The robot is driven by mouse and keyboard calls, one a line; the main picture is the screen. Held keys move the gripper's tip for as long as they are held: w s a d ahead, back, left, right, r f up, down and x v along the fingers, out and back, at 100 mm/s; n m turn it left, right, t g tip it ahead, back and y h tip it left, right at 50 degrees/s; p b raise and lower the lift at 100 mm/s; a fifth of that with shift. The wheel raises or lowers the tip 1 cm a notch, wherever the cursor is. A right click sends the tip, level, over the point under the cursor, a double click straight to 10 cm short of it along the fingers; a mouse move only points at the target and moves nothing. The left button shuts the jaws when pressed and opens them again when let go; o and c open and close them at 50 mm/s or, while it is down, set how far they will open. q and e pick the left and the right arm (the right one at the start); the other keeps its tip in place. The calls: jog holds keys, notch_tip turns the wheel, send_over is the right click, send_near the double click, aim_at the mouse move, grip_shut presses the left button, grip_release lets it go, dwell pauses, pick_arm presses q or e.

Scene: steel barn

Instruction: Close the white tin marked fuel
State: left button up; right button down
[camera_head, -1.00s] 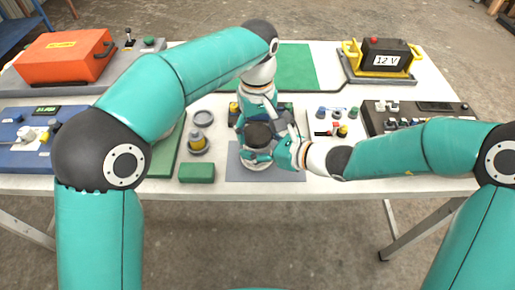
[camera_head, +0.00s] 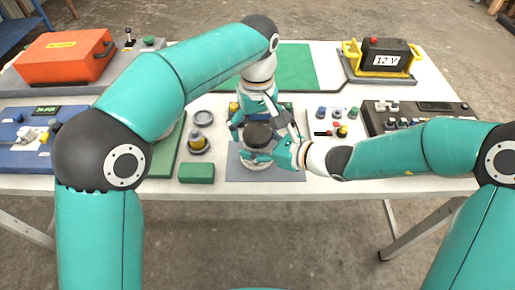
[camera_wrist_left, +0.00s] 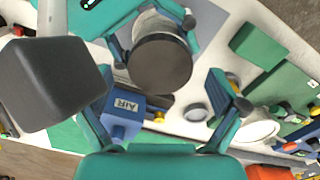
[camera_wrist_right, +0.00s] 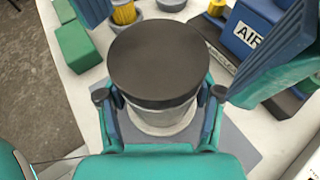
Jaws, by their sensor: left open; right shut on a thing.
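The white tin (camera_head: 258,163) stands upright on a grey mat (camera_head: 290,172) near the table's front edge. A dark round lid (camera_head: 259,136) lies level on its top; it also shows in the right wrist view (camera_wrist_right: 158,65) and the left wrist view (camera_wrist_left: 160,64). I see no fuel marking. My right gripper (camera_wrist_right: 160,98) is shut around the tin's sides below the lid. My left gripper (camera_head: 263,120) is open and empty just behind and above the lid, its fingers spread apart. The left wrist view shows the lid beyond those fingers.
A blue box marked AIR (camera_wrist_left: 123,113) stands behind the tin. A green block (camera_head: 197,173) and a yellow-grey fixture (camera_head: 197,142) are to its left. A panel with small coloured knobs (camera_head: 336,128) is to its right. Free white tabletop shows around the mat.

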pick_arm(q)
notch_tip(320, 180, up, 11)
dwell(0.5)
pick_arm(e)
jog(key=shift+c, duration=0.4)
grip_release()
jog(key=shift+d, duration=0.1)
jog(key=v, duration=1.1)
jog(key=shift+s+d+r, duration=0.15)
jog(key=shift+s+d, duration=0.05)
jog(key=shift+d, duration=0.15)
